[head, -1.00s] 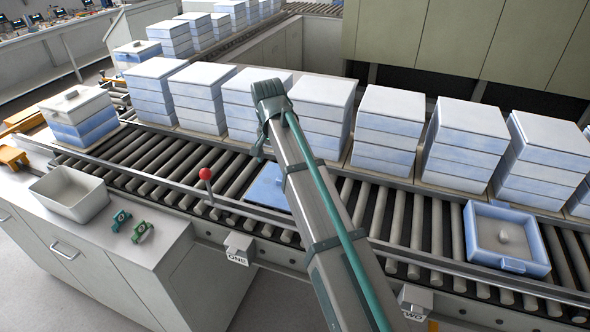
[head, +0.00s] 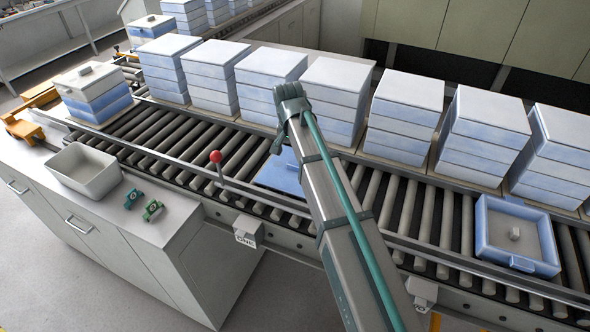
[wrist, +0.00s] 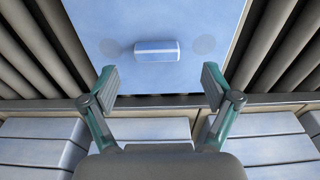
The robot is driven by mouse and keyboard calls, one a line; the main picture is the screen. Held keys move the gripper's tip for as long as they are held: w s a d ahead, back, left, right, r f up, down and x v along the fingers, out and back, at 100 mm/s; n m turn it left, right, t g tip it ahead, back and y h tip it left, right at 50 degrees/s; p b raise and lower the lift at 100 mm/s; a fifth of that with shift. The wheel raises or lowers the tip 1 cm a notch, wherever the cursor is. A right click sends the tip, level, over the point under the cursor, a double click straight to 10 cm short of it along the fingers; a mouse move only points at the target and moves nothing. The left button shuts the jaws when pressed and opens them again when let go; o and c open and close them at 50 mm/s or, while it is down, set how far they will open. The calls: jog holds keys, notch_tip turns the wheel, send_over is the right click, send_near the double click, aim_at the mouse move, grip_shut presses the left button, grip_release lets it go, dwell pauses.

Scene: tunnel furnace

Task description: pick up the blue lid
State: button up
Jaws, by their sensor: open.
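The blue lid (head: 277,174) lies flat on the roller conveyor, partly hidden behind my arm in the head view. In the wrist view the blue lid (wrist: 188,75) fills the upper middle, with its raised handle (wrist: 157,51) in the centre. My gripper (wrist: 160,80) is open and empty, its two fingers spread to either side below the handle in the picture. The fingers are apart from the handle.
A row of stacked blue and white boxes (head: 408,110) stands along the conveyor's far side. A blue tray (head: 518,262) with a small grey piece sits on the rollers at right. A red-knobbed lever (head: 215,157) rises at the near rail. A grey bin (head: 84,185) stands on the left counter.

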aim_at(295, 164)
jog(key=shift+w+d+f+p, duration=0.15)
jog(key=shift+f+p, duration=0.2)
jog(key=shift+f, duration=0.7)
jog(key=shift+d+f+p, duration=0.1)
jog(key=shift+f+p, duration=0.25)
jog(key=shift+f, duration=0.65)
jog(key=c, duration=1.6)
grip_shut()
jog(key=shift+r, duration=0.25)
